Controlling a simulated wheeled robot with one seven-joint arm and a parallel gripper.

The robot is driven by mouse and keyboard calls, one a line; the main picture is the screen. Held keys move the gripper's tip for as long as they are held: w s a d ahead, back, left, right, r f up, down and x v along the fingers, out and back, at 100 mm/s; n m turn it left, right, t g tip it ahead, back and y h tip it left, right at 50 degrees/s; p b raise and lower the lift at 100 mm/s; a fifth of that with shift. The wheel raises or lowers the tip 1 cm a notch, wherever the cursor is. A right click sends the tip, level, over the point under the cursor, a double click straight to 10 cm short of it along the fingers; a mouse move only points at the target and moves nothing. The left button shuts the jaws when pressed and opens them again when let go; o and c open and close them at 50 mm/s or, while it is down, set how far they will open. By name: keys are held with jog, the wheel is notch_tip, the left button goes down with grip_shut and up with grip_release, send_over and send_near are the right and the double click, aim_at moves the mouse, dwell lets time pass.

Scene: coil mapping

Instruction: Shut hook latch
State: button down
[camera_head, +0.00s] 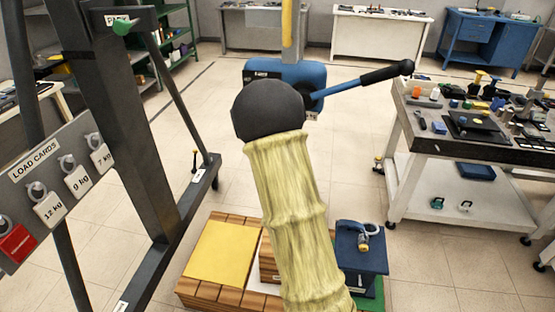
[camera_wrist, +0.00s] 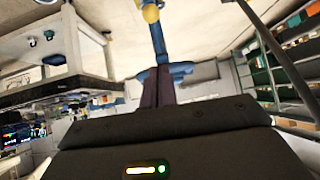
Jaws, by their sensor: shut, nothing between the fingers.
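A blue lever hoist (camera_head: 258,72) hangs from a yellow strap (camera_head: 287,25) in the head view, its lever (camera_head: 345,85) pointing right. My sleeved arm covers the space below the hoist, and I cannot make out the hook latch there. In the wrist view my gripper (camera_wrist: 158,80) is shut and empty. Just beyond its fingertips stands a blue upright part (camera_wrist: 158,42) with a yellow piece (camera_wrist: 150,12) at its top end. I cannot tell whether the fingers touch it or which piece is the latch.
A blue block with a metal shackle (camera_head: 364,240) stands beside the wooden crate (camera_head: 210,290) with a yellow top. A dark gantry frame (camera_head: 120,130) with load cards (camera_head: 78,180) stands left. A cluttered workbench (camera_head: 470,155) stands right.

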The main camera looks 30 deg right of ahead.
jog(key=shift+r+p, duration=0.55)
jog(key=shift+r, duration=0.3)
jog(key=shift+w+a+f, duration=0.1)
jog(key=shift+a, duration=0.05)
